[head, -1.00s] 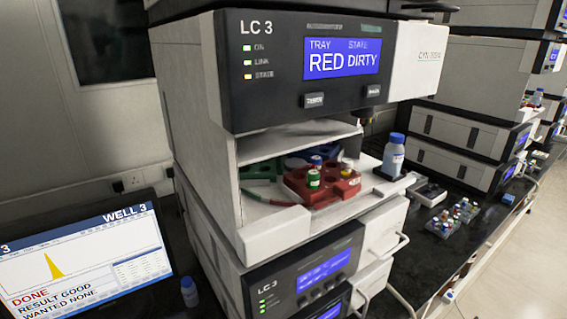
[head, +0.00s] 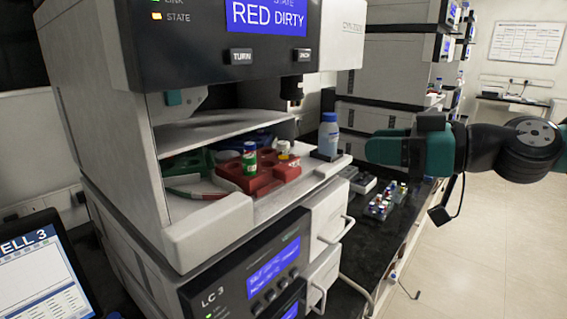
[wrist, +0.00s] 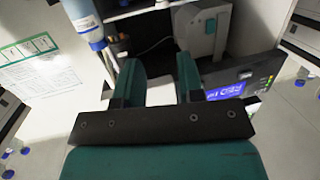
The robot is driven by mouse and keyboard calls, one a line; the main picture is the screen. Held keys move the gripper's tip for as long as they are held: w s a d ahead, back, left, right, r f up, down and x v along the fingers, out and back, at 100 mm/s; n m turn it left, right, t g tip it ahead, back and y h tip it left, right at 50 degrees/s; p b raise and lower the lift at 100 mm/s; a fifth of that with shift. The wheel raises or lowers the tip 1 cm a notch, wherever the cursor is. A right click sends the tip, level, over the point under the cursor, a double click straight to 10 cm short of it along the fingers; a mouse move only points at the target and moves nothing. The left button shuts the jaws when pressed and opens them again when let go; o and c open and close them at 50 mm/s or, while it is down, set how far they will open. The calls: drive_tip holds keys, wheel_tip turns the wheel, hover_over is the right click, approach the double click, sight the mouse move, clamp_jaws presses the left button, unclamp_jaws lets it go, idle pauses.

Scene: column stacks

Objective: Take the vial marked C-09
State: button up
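No C-09 mark is legible on any vial. A vial with a green label (head: 249,160) stands upright in the red tray (head: 262,183) inside the LC 3 unit. A second vial with a pale cap (head: 284,149) stands behind it to the right. Several small coloured-cap vials (head: 384,203) stand in a rack on the dark bench right of the unit. My gripper (head: 372,150) is right of the unit, apart from the vials. In the wrist view, its two teal fingers (wrist: 158,78) are apart with nothing between them.
A blue-capped bottle (head: 328,134) stands at the right end of the unit's shelf; a green tray (head: 187,163) lies left of the red one. The display (head: 266,17) reads RED DIRTY, above TURN (head: 241,55) and a second button. The floor (head: 500,240) at right is clear.

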drive_tip(key=p, duration=0.5)
approach(288, 143)
drive_tip(key=r+x, duration=0.1)
drive_tip(key=x, duration=0.3)
drive_tip(key=p+x, duration=0.1)
drive_tip(key=x, duration=0.2)
drive_tip(key=f+p+x, duration=0.1)
drive_tip(key=p+x, duration=0.1)
drive_tip(key=shift+w+a, duration=0.1)
drive_tip(key=shift+a, duration=0.2)
drive_tip(key=shift+w+a+f, duration=0.15)
drive_tip(key=shift+a+f, duration=0.05)
drive_tip(key=shift+f, duration=0.05)
drive_tip(key=c, duration=0.5)
